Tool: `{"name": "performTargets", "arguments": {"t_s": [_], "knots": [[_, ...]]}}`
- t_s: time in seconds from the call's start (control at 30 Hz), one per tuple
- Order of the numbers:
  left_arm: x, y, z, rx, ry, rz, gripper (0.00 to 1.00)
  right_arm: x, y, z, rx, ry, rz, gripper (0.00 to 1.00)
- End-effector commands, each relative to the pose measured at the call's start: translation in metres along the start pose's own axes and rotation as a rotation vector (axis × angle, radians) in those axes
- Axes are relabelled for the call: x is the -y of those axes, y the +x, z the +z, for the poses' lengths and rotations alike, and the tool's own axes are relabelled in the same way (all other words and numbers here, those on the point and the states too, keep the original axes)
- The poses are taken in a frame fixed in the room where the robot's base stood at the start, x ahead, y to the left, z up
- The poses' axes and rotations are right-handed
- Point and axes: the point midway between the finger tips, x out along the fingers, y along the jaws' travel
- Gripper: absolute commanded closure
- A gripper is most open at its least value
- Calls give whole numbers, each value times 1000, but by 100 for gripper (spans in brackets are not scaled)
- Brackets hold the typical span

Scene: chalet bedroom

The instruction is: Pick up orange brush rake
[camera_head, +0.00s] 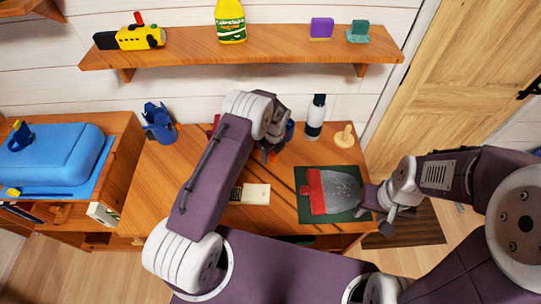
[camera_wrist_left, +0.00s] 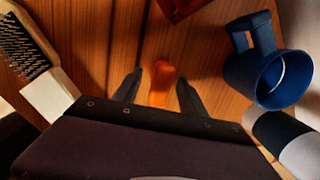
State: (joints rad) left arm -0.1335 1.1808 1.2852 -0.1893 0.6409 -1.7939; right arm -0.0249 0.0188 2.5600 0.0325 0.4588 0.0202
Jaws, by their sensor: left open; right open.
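A small orange object (camera_wrist_left: 161,82), which may be the orange brush rake, lies on the wooden desk between my left gripper's fingers in the left wrist view. A bit of it shows in the head view (camera_head: 272,156), mostly hidden by my left arm. My left gripper (camera_wrist_left: 155,92) is open, with its two dark fingers on either side of the orange object; contact cannot be told. My right gripper (camera_head: 386,218) is open and empty at the right, beside a green mat's edge.
A blue mug (camera_wrist_left: 262,75) and a black-and-white bottle (camera_head: 316,117) stand close to my left gripper. A wooden brush with black bristles (camera_wrist_left: 22,50) lies on the other side. A red-and-grey tool (camera_head: 318,192) lies on the green mat (camera_head: 310,216). A shelf (camera_head: 190,55) runs above the desk.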

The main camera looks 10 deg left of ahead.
Motion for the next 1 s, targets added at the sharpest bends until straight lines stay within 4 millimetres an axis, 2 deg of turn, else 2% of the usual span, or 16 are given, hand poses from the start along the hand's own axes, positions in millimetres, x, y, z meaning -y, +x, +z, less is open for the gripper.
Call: {"name": "performTargets", "arguments": {"t_s": [0.1,0.27,0.43,0.47,0.77,0.87,1.0], "knots": [[0,7,0,0,-1,-1,51,0,-1,0,0,0,0,55],[0,7,0,0,-1,-1,51,0,0,0,0,0,0,55],[0,6,0,0,-1,-1,98,0,0,0,0,0,0,55],[0,6,0,0,-1,-1,100,0,0,0,0,0,0,55],[0,5,0,0,-1,-1,100,0,0,0,0,0,0,55],[1,-2,1,1,-1,-3,100,0,2,0,0,0,0,55],[1,-23,4,2,-2,-5,100,0,8,1,0,0,0,55]]}}
